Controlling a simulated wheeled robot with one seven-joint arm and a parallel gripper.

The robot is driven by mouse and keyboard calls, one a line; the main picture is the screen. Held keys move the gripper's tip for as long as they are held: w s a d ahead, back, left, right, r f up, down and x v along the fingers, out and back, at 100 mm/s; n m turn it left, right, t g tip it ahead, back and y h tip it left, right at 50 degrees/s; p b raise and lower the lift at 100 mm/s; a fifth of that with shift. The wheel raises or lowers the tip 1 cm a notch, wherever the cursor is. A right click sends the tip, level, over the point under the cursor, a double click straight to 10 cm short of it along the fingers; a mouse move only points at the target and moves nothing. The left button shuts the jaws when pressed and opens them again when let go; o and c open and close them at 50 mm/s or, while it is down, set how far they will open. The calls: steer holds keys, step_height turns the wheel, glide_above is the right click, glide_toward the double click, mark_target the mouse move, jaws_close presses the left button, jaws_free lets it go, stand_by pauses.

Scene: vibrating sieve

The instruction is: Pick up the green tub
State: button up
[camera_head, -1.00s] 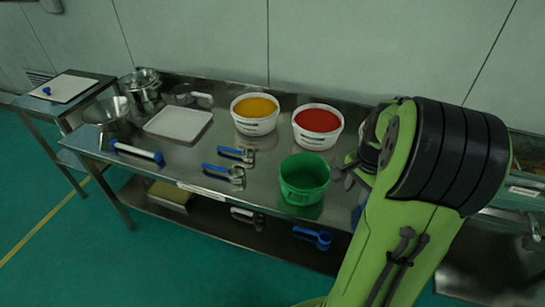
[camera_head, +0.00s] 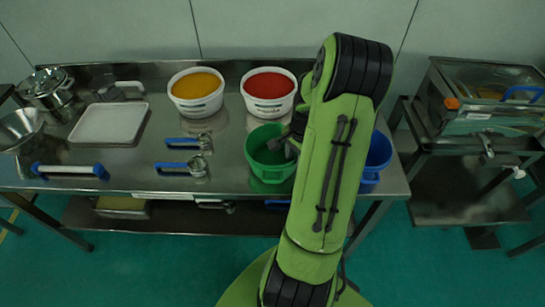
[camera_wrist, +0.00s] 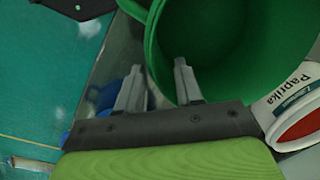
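The green tub (camera_head: 262,160) stands upright and empty-looking near the front edge of the steel table, left of my arm. My gripper (camera_head: 283,146) is at the tub's right rim, partly hidden by my arm. In the wrist view my gripper (camera_wrist: 158,66) is open, its two grey fingers apart. The green tub (camera_wrist: 225,40) fills the upper part there. Its rim passes between the fingers, with the right finger over the inside and the left finger outside. I cannot tell whether either finger touches the wall.
A tub of yellow powder (camera_head: 196,90) and a paprika tub (camera_head: 268,90) stand behind. A blue tub (camera_head: 376,155) is close on the right, behind my arm. Blue-handled scoops (camera_head: 187,168) lie left. A sieve machine (camera_head: 485,95) stands far right.

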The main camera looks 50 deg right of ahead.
mark_target(291, 173)
steer(key=f, duration=0.3)
steer(key=f+b, duration=0.1)
steer(key=f, duration=0.1)
steer(key=shift+w+f, duration=0.1)
steer(key=shift+w, duration=0.15)
jaws_close()
